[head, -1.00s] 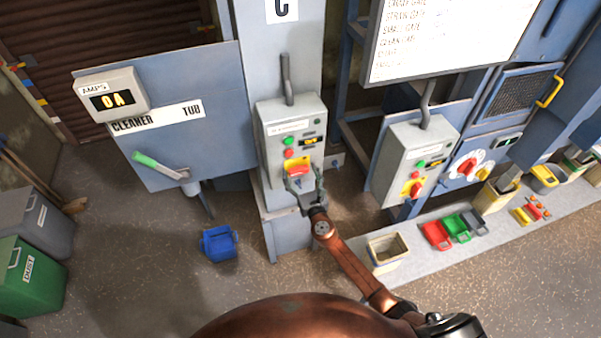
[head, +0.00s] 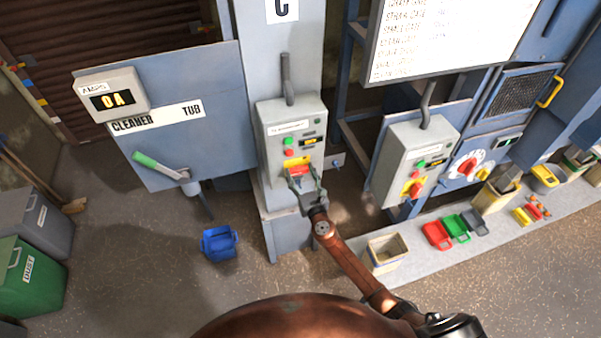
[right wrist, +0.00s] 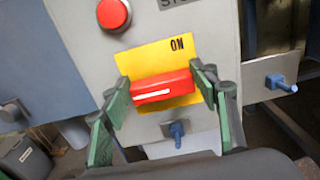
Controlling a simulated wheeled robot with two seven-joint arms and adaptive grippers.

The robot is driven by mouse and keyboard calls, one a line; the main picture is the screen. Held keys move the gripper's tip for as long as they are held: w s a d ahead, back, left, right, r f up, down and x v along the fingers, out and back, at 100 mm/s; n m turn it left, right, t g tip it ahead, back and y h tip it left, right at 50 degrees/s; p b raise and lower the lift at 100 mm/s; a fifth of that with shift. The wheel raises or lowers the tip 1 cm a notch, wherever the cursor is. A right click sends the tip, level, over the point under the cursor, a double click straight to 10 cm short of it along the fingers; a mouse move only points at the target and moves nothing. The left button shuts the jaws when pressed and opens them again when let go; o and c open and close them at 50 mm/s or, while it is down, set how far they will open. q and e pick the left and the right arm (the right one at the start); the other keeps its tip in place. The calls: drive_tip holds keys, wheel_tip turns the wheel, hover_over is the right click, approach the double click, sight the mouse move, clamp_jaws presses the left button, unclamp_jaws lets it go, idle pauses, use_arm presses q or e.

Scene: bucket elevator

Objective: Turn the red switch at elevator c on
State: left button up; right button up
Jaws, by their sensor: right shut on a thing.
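The elevator C box (head: 291,125) is a grey panel on the column under the letter C sign (head: 282,9). Its red switch (right wrist: 161,86) is a bar on a yellow plate (right wrist: 155,56). In the right wrist view the bar lies nearly level, slightly tilted, and the word ON stands at the plate's upper right. My right gripper (head: 305,185) is at the switch. In the right wrist view its green-padded fingers (right wrist: 162,98) are shut on the red switch, one at each end of the bar. My left gripper is not in view.
A red button (right wrist: 113,14) sits above the plate. A similar box (head: 405,150) with its own red switch stands to the right. A blue bucket (head: 219,243) is on the floor. A cleaner tub lever (head: 160,166) is at left. A low shelf (head: 440,260) holds bins and scoops.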

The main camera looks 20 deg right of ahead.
drive_tip(key=m+b, duration=0.1)
drive_tip(key=m, duration=0.1)
drive_tip(key=m+b, duration=0.1)
drive_tip(key=m, duration=0.1)
drive_tip(key=shift+d+f+b, duration=0.15)
drive_tip(key=shift+d+b, duration=0.05)
drive_tip(key=shift+b, duration=0.1)
drive_tip(key=m+b, duration=0.1)
drive_tip(key=m, duration=0.1)
drive_tip(key=m+b, duration=0.1)
drive_tip(key=m, duration=0.2)
drive_tip(key=shift+d+f, duration=0.15)
drive_tip(key=m, duration=0.2)
drive_tip(key=m+b, duration=0.1)
drive_tip(key=m, duration=0.1)
drive_tip(key=shift+d+f+m, duration=0.15)
drive_tip(key=shift+m, duration=0.15)
drive_tip(key=m+b, duration=0.1)
drive_tip(key=m, duration=0.3)
drive_tip(key=shift+f, duration=0.1)
drive_tip(key=o, duration=1.1)
